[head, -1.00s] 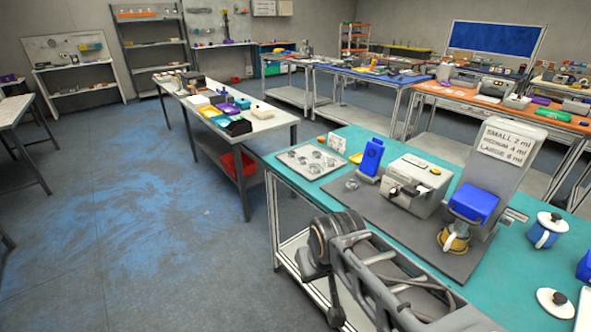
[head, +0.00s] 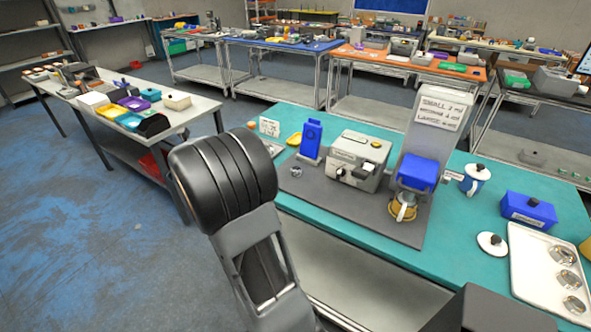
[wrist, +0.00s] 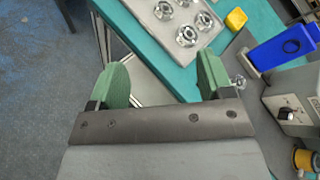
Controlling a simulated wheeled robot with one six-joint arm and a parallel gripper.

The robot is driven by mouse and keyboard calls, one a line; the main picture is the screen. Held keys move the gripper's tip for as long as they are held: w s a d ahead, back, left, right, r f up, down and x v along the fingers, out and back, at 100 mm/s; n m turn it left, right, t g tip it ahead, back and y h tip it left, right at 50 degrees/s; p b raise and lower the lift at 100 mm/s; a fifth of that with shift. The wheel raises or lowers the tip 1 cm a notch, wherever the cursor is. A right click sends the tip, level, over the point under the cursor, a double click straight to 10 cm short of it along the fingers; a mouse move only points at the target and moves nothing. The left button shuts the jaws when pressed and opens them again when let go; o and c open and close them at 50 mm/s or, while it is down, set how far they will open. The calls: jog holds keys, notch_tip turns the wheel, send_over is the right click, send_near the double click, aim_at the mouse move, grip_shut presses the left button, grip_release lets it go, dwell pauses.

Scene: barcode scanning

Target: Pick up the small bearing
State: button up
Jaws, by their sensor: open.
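My gripper (wrist: 160,78) is open and empty in the wrist view, its two green fingers wide apart. A pale tray (wrist: 150,24) with several metal bearings lies beyond the fingers. Its bearings include one at the top left (wrist: 163,10) and one at the right (wrist: 206,21). A loose bearing-like ring (wrist: 240,82) lies just right of the right finger; it also shows on the grey mat in the head view (head: 296,171). I cannot tell which is the small bearing. In the head view my arm hides most of this tray.
A blue stand (head: 311,139), a grey machine (head: 357,160) and a blue-topped dispenser (head: 417,172) stand on the teal table (head: 470,245). A white tray (head: 528,262) with more bearings lies at right. Open floor (head: 90,230) is at left.

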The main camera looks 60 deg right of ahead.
jog(key=s+d+f+m+g, duration=0.2)
jog(key=s+d+m+g, duration=0.1)
jog(key=m, duration=0.2)
jog(key=s+d+f+m+g+h, duration=0.1)
jog(key=s+d+f+m+g, duration=0.2)
jog(key=m, duration=0.3)
jog(key=s+d+f+m+g+h, duration=0.1)
jog(key=s+d+f+m+g, duration=0.1)
jog(key=s+d+m+g, duration=0.2)
jog(key=shift+s+d+f+m+g+p, duration=0.15)
jog(key=shift+s+f+m+g+p, duration=0.2)
jog(key=shift+s+m+g, duration=0.3)
jog(key=p, duration=0.2)
send_near(298, 170)
jog(key=shift+s+d+f+m+g, duration=0.1)
jog(key=shift+d+f+m+g, duration=0.3)
jog(key=shift+d, duration=0.2)
jog(key=shift+p+x, duration=1.05)
jog(key=shift+x, duration=1.85)
jog(key=shift+d, duration=0.1)
jog(key=shift+r, duration=0.1)
jog(key=c, duration=1)
